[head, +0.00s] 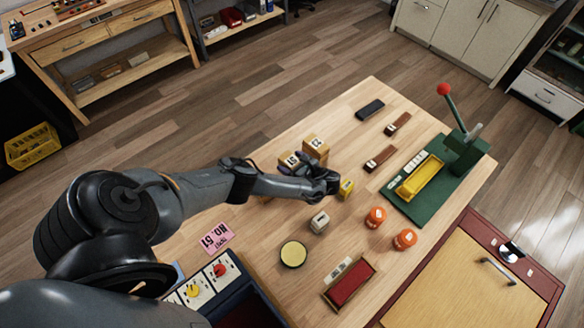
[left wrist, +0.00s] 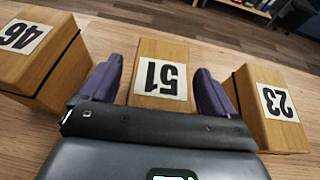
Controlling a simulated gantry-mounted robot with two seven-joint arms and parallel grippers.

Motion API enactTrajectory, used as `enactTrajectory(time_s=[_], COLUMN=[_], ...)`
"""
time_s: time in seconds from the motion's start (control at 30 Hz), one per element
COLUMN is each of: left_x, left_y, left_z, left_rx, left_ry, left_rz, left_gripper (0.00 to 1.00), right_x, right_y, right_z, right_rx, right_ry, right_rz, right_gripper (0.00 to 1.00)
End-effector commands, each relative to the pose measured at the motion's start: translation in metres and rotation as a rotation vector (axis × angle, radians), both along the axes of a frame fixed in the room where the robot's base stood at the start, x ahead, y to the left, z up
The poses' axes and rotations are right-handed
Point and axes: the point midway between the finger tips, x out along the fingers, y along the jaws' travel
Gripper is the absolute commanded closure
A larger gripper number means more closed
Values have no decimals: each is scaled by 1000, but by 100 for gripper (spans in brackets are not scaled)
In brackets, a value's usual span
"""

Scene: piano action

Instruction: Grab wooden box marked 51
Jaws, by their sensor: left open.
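The wooden box marked 51 (head: 291,160) stands on the wooden table, partly hidden by my left gripper (head: 295,165). In the left wrist view the box (left wrist: 160,75) sits between the two purple fingers of my left gripper (left wrist: 158,72), its white label reading 51 upside down. The fingers are open, with a gap visible on each side of the box. My right gripper is in neither view.
In the head view, orange jars (head: 375,217), a yellow block (head: 346,188) and a green press (head: 430,175) share the table (head: 255,225).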

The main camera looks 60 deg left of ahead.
Motion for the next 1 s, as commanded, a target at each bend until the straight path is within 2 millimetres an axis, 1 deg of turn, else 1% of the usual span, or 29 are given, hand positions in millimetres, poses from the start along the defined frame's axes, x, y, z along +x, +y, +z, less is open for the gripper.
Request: enactTrajectory(time_s=[0.07, 0.4, 0.47, 0.5, 0.77, 0.87, 1.0], left_x=[0, 0, 0, 0, 0, 0, 1], left_y=[0, 0, 0, 0, 0, 0, 0], left_z=[0, 0, 0, 0, 2, 6, 18], left_rx=[0, 0, 0, 0, 0, 0, 0], left_ry=[0, 1, 1, 0, 0, 0, 1], left_rz=[0, 0, 0, 1, 0, 1, -1], left_gripper=[11, 63, 72, 74, 74, 74, 74], right_x=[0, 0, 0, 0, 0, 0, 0], right_y=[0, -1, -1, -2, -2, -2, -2], right_z=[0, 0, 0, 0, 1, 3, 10], right_rx=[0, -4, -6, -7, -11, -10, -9], right_ry=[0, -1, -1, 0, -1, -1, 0], right_rz=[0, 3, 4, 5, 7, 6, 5], right_gripper=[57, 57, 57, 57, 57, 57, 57])
